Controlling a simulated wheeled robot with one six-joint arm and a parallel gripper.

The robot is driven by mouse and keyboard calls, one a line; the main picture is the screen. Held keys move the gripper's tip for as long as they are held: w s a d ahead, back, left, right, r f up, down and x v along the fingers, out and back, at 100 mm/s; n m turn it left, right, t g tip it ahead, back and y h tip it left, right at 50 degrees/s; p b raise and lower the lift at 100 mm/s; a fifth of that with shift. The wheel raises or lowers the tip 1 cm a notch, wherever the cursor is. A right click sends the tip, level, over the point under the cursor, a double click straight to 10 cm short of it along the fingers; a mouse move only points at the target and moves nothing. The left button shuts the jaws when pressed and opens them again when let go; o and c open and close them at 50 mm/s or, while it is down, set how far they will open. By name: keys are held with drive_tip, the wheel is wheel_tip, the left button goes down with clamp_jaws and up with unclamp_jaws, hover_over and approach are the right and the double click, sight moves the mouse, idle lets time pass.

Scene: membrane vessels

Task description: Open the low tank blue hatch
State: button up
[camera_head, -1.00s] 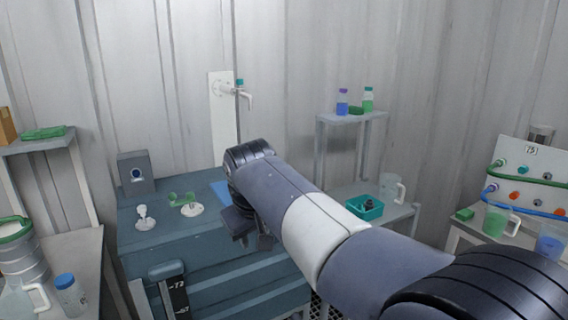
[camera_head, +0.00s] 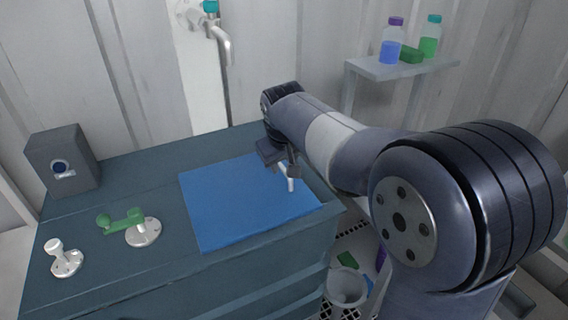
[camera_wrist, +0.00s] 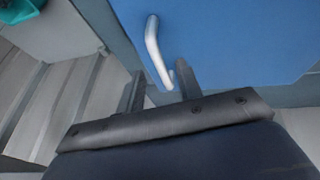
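The blue hatch (camera_head: 235,205) lies flat on top of the low dark blue-grey tank (camera_head: 140,178). Its white bar handle (camera_head: 291,184) stands near the hatch's right edge. The hatch (camera_wrist: 235,40) and handle (camera_wrist: 154,45) also show in the wrist view. My gripper (camera_head: 284,165) is at the handle, above the hatch's back right part. In the wrist view my gripper (camera_wrist: 160,82) has its two fingers apart, with the handle's lower end between the tips, close to the right finger. Whether a finger touches the handle I cannot tell.
A green-handled valve (camera_head: 142,232), a white fitting (camera_head: 66,260) and a grey box (camera_head: 62,160) stand on the tank's left part. A tap (camera_head: 222,40) is on the wall behind. A shelf with bottles (camera_head: 400,66) is at the back right. A pitcher (camera_head: 347,288) stands low at right.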

drive_tip(key=shift+x, duration=0.95)
drive_tip(key=shift+w, duration=0.1)
clamp_jaws()
